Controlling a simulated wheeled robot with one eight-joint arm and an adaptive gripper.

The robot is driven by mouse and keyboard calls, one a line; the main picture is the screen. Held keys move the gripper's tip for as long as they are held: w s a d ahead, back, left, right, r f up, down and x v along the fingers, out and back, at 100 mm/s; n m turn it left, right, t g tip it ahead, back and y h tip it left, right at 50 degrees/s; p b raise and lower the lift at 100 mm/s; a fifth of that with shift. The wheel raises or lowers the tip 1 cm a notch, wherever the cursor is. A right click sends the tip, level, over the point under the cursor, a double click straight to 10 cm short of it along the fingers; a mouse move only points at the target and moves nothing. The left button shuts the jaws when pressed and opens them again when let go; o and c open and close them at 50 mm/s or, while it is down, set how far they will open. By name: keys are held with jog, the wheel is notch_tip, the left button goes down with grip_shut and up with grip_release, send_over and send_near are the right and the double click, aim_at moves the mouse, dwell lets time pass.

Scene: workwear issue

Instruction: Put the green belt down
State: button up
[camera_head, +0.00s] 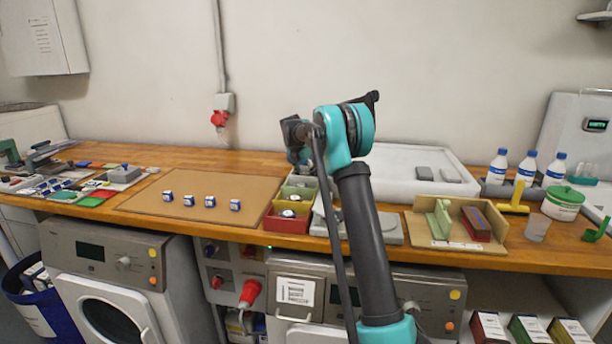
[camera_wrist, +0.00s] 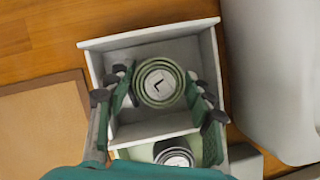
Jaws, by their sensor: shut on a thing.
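My gripper (camera_wrist: 165,97) is shut on the green belt (camera_wrist: 146,97), a coiled roll with a pale centre marked "L". In the wrist view the coil sits between the two fingers, inside the outline of a whitish open bin (camera_wrist: 150,128). I cannot tell whether the coil touches the bin floor. No other belt shows in this bin. In the head view my arm partly covers the gripper and the bin, and the held belt cannot be made out.
A green bin (camera_wrist: 209,150) with another coil (camera_wrist: 174,157) adjoins the whitish bin. A red bin (camera_head: 287,224) stands in front in the row. A brown mat (camera_head: 185,183) with several small boxes lies left. A large white tray (camera_head: 395,160) stands close on the right.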

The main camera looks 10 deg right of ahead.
jog(key=shift+f, duration=0.15)
jog(key=o, duration=1.2)
jog(key=shift+o, duration=0.2)
jog(key=v, duration=1.2)
